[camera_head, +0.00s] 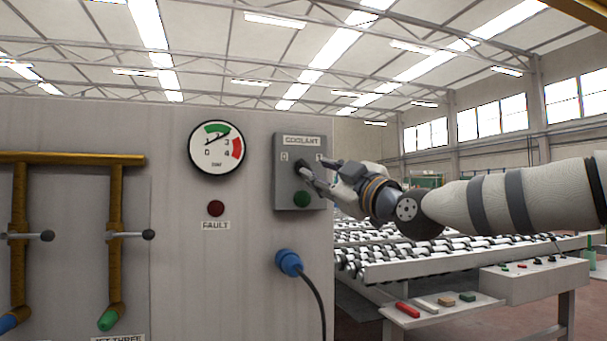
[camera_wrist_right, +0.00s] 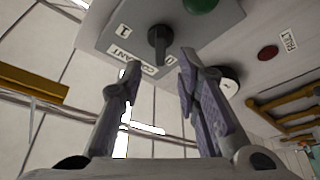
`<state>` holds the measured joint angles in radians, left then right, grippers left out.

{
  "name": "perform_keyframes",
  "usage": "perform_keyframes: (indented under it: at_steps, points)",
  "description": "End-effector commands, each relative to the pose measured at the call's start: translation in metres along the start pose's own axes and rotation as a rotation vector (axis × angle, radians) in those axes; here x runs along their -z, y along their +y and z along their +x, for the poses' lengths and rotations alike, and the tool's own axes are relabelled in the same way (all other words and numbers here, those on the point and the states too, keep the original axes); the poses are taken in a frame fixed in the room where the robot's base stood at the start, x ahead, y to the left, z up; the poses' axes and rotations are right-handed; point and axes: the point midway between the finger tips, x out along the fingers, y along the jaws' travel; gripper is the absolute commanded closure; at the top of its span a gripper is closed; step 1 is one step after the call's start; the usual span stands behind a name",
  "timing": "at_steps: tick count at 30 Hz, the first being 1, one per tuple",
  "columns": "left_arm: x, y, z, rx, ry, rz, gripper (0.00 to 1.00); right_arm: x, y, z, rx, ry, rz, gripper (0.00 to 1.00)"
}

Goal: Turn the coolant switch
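The coolant switch box (camera_head: 284,183) is a grey panel on the cabinet front, with a COOLANT label and 0 and 1 marks. Its black knob (camera_wrist_right: 157,42) shows in the right wrist view; in the head view my fingers partly cover it. My right gripper (camera_head: 313,170) reaches in from the right at the box. In the right wrist view its two fingers (camera_wrist_right: 160,68) are spread apart, with the knob just beyond and between the tips. I cannot tell whether they touch it. My left gripper is not in view.
A green button (camera_head: 302,199) sits below the knob. A pressure gauge (camera_head: 216,148) and red fault lamp (camera_head: 216,208) are to the left. A blue plug (camera_head: 289,262) with a cable is below. A roller conveyor (camera_head: 430,265) stands behind my right arm. Brass pipes (camera_head: 75,158) are far left.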

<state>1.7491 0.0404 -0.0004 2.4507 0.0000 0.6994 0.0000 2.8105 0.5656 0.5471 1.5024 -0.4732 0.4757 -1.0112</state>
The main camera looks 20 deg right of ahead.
Motion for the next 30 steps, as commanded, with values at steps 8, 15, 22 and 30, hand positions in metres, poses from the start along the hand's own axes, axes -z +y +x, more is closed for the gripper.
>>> perform_keyframes:
  at_steps: [8, 15, 22, 30]
  points:
    - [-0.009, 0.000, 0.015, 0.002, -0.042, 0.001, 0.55, -0.004, -0.004, 0.047, 0.004, -0.005, 0.003, 0.70]
    - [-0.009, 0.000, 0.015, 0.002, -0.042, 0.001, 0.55, -0.001, -0.001, 0.051, 0.001, -0.001, 0.003, 0.70]
    - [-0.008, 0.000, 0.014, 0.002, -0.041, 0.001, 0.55, -0.001, -0.001, 0.051, 0.001, -0.001, 0.003, 0.99]
    - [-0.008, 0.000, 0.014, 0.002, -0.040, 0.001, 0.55, 0.000, 0.000, 0.051, -0.001, -0.001, 0.006, 1.00]
